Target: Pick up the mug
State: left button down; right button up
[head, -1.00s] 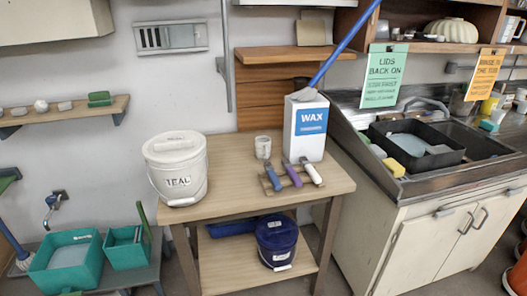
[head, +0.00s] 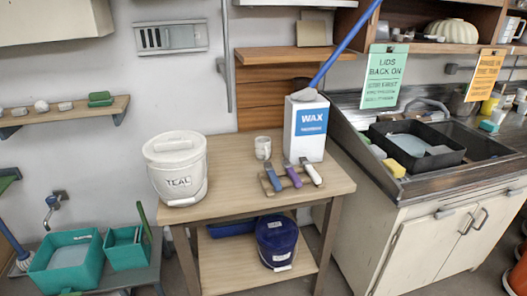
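A small whitish mug (head: 263,148) stands upright on the wooden table (head: 225,207), between the white bucket and the wax box. No handle on it can be made out at this size. Neither of my grippers is in the head view.
A white lidded bucket labelled TEAL (head: 176,168) stands left of the mug. A white WAX box (head: 306,129) with a blue-handled tool is to its right. Several scraper-like tools (head: 291,174) lie in front. A blue bucket (head: 277,243) is on the lower shelf. The table's front left is clear.

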aim_at(264, 151)
jog(key=i+l+u, duration=0.15)
jog(key=i+l, duration=0.15)
jog(key=i, duration=0.2)
jog(key=i+l+u, duration=0.15)
jog(key=i+l, duration=0.25)
jog(key=i, duration=0.15)
